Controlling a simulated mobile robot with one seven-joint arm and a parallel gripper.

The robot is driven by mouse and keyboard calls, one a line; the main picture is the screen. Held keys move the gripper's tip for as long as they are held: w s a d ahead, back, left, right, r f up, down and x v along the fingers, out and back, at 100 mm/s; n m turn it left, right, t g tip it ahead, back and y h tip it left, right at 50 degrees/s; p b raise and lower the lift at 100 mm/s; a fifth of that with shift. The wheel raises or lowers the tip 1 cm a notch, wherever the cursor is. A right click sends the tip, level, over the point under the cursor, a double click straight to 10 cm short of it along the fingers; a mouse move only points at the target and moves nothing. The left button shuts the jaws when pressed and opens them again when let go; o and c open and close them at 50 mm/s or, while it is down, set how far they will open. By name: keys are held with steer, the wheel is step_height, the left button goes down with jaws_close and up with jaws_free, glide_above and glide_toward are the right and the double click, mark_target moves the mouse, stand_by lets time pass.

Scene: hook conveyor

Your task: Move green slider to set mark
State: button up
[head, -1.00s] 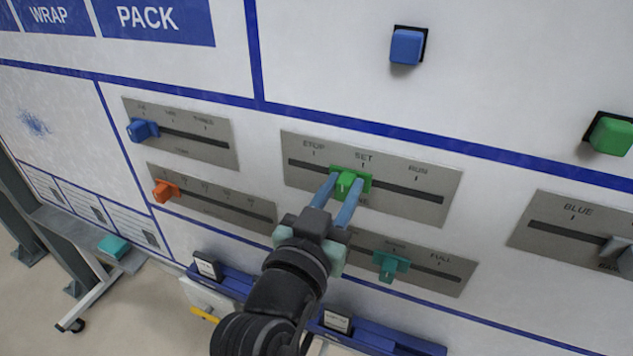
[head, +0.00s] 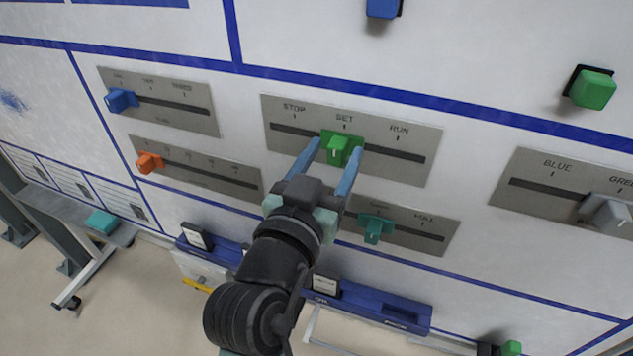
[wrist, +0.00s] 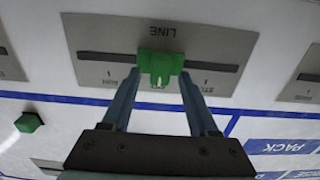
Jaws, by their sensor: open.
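The green slider (head: 339,149) sits on its slot in the grey STOP, SET, RUN plate (head: 400,165), at the SET mark (head: 344,119) in the middle. In the wrist view the slider (wrist: 160,68) is at the middle of the slot, above and between the fingertips. My gripper (head: 337,150) is open, its two blue fingers apart, one to each side of the slider and a little short of it. It also shows in the wrist view (wrist: 158,80). No finger clearly touches the slider.
Nearby plates carry a blue slider (head: 121,100), an orange slider (head: 149,162), a teal slider (head: 375,227) and a grey slider (head: 606,212). A green button (head: 592,88) and a blue button (head: 382,7) stick out above. A blue rail (head: 375,310) runs below.

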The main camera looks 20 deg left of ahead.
steer(key=s+p, duration=0.1)
steer(key=s, duration=1.1)
steer(key=shift+s+a+p, duration=0.15)
steer(key=shift+s+p, duration=0.05)
steer(key=shift+p, duration=0.2)
steer(key=w+d+r+t+b, duration=0.1)
steer(key=w+d+r+t, duration=0.15)
steer(key=r, duration=0.55)
steer(key=w+d+r+t+b, duration=0.1)
steer(key=w+d+r+t, duration=0.15)
steer(key=r, duration=0.55)
steer(key=s+d+r+t, duration=0.2)
steer(key=d+r, duration=0.1)
steer(key=r, duration=0.5)
steer(key=s+d+r+t, duration=0.2)
steer(key=d+r, duration=0.1)
steer(key=r, duration=0.5)
steer(key=shift+y, duration=0.3)
